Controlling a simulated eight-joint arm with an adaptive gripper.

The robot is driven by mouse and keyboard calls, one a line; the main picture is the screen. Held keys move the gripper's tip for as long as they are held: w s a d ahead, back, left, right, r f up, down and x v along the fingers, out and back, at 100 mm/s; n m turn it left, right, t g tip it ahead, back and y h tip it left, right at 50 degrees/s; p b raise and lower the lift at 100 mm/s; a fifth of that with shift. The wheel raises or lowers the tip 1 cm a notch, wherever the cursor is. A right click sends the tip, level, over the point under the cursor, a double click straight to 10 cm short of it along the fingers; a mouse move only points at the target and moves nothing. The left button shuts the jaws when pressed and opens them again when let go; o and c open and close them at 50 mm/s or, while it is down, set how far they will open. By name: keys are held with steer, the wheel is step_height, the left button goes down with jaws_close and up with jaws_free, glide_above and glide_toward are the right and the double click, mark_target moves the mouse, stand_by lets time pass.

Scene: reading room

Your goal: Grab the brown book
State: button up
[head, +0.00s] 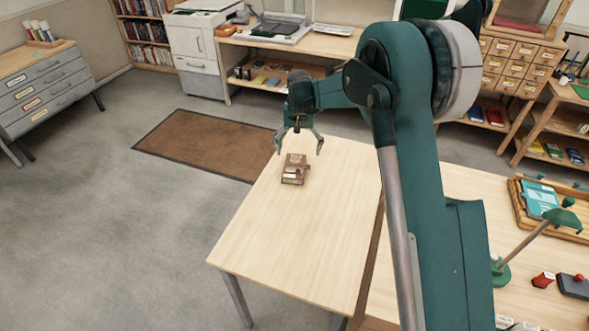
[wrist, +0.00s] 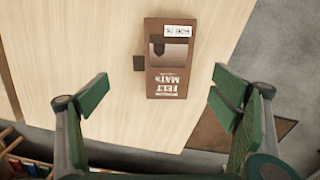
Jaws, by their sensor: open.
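A brown, flat, book-sized packet (head: 293,172) lies near the far end of the light wooden table. In the wrist view the brown packet (wrist: 167,75) shows a white label, a dark cut-out shape and upside-down print that seems to read "FELT MATS". A small dark square tab sticks out at its left side. No other brown book is clear to me. My gripper (head: 299,147) is open and empty above the packet, pointing down. In the wrist view the green fingers of my gripper (wrist: 160,92) stand apart, one on each side of the packet's lower end, not touching it.
The light wooden table (head: 290,240) is otherwise bare around the packet. A brown floor mat (head: 190,145) lies beyond its far edge. A second table at right holds a wooden tray (head: 525,215), a green lamp (head: 540,225) and small items. Shelves and drawers line the walls.

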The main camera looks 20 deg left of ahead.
mark_target(297, 166)
steer(key=shift+a+f, duration=0.3)
steer(key=shift+f, duration=1.3)
steer(key=shift+f, duration=0.1)
steer(key=shift+s+f+b, duration=0.1)
steer(key=shift+f+b, duration=0.45)
steer(key=shift+f, duration=1.95)
steer(key=c, duration=1.2)
